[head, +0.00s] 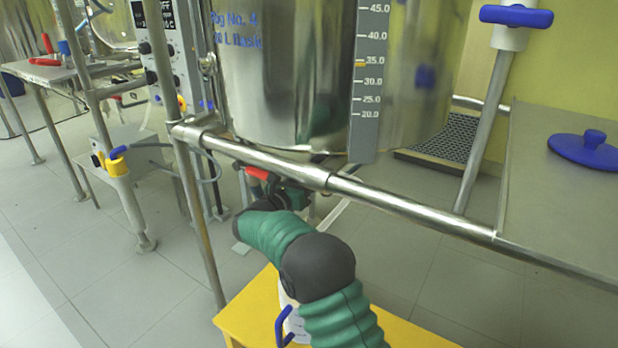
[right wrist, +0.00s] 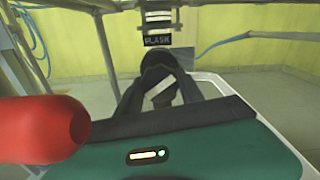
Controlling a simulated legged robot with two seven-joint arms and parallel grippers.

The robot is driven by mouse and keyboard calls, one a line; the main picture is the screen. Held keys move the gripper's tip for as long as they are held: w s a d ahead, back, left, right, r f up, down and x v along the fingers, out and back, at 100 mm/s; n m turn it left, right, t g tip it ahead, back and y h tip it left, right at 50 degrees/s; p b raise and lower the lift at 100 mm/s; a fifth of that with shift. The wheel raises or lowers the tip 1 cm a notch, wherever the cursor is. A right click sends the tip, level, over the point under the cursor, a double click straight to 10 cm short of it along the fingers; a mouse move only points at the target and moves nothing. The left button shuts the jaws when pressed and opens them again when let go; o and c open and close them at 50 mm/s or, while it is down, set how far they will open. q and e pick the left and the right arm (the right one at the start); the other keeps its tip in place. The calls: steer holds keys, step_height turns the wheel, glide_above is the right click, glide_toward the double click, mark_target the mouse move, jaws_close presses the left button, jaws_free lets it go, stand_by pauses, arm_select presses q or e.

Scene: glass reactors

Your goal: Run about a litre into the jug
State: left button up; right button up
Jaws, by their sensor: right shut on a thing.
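The white jug (head: 295,326) with a blue handle (head: 281,325) stands on a yellow stool (head: 243,322), partly hidden behind my right arm. Above it is the steel vessel (head: 290,75) with a level scale (head: 368,85). A red handle (head: 257,173) shows under the vessel. It also shows large at the left of the right wrist view (right wrist: 40,130). My right gripper (head: 285,195) is under the vessel, beside this handle. In the right wrist view its dark fingers (right wrist: 160,75) close together on a dark part that I cannot make out clearly. The vessel's outlet and the jug's mouth are hidden.
A steel frame rail (head: 330,180) crosses in front of the vessel, above my right arm. A steel table (head: 560,215) with a blue lid (head: 588,150) is at the right. A yellow-and-blue valve (head: 115,160) is at the left.

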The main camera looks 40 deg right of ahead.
steer(key=shift+c, duration=0.5)
steer(key=shift+r+n+p, duration=0.2)
steer(key=shift+n+p, duration=0.8)
steer(key=shift+p, duration=0.25)
steer(key=n+p, duration=0.9)
steer(key=p, duration=0.1)
steer(key=shift+a+r+n, duration=0.1)
steer(key=shift+n, duration=0.2)
steer(key=shift+w+f+n+p, duration=0.1)
steer(key=shift+f+n+p, duration=0.1)
steer(key=shift+n+p, duration=1.15)
steer(key=o, duration=1.4)
steer(key=shift+w+f, duration=0.1)
steer(key=shift+f, duration=0.1)
steer(key=shift+r, duration=0.1)
